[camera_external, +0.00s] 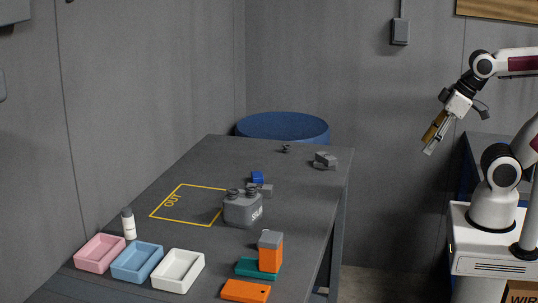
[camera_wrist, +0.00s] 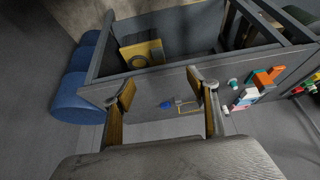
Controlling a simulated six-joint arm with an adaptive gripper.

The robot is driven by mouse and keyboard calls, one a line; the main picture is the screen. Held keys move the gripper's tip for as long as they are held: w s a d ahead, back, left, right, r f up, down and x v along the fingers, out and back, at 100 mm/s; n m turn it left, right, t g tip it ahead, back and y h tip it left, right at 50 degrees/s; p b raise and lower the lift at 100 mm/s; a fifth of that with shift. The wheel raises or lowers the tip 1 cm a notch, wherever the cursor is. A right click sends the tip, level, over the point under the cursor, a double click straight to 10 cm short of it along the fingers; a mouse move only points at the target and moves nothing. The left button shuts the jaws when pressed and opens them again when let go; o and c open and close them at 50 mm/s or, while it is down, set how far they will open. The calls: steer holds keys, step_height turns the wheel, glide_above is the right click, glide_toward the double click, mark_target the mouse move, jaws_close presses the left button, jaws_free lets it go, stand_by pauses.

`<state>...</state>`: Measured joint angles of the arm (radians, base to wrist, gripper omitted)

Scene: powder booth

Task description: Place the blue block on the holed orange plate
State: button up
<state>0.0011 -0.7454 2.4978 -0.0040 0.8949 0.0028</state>
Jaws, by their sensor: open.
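The blue block (camera_external: 257,177) sits on the dark table, beside a small grey block (camera_external: 267,190). A blue shape in the wrist view (camera_wrist: 166,104) looks like the same block, seen between my fingers at a distance. The holed orange plate (camera_external: 243,290) lies flat at the table's near end, with a small dark hole toward its right end and nothing on it. I cannot pick it out surely in the wrist view. My gripper (camera_external: 431,146) is open and empty, high in the air to the right of the table. Its two fingers (camera_wrist: 166,92) stand wide apart in the wrist view.
A teal plate (camera_external: 244,266) carries an upright orange block (camera_external: 270,257) with a grey top. Pink (camera_external: 99,266), blue (camera_external: 137,275) and white (camera_external: 178,285) trays and a bottle (camera_external: 129,225) stand left. A yellow outline (camera_external: 183,221) is empty.

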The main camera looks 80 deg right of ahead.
steer(key=w+d+r+t+h, duration=0.1)
steer(key=w+d, duration=0.3)
steer(key=w, duration=0.6)
steer(key=w+d+r+t+h, duration=0.1)
steer(key=w+d+t, duration=0.15)
steer(key=w, duration=0.75)
steer(key=w+d+r+t+h, duration=0.1)
steer(key=w+d, duration=0.3)
steer(key=w, duration=0.6)
steer(key=w+f+n+t+y, duration=0.25)
steer(key=w+f, duration=0.45)
steer(key=w, duration=0.5)
steer(key=n+g+y, duration=0.1)
steer(key=n+y, duration=0.1)
steer(key=y, duration=0.3)
glide_toward(260, 170)
steer(key=shift+w+a+f, duration=0.1)
steer(key=shift+w+f, duration=0.05)
steer(key=shift+w, duration=0.45)
steer(key=shift+w+a+f, duration=0.15)
steer(key=shift+w+f, duration=0.05)
steer(key=shift+w, duration=0.35)
steer(key=shift+a+f, duration=0.15)
steer(key=shift+f, duration=0.2)
steer(key=shift+w, duration=0.1)
steer(key=shift+x, duration=1.2)
steer(key=shift+a, duration=0.1)
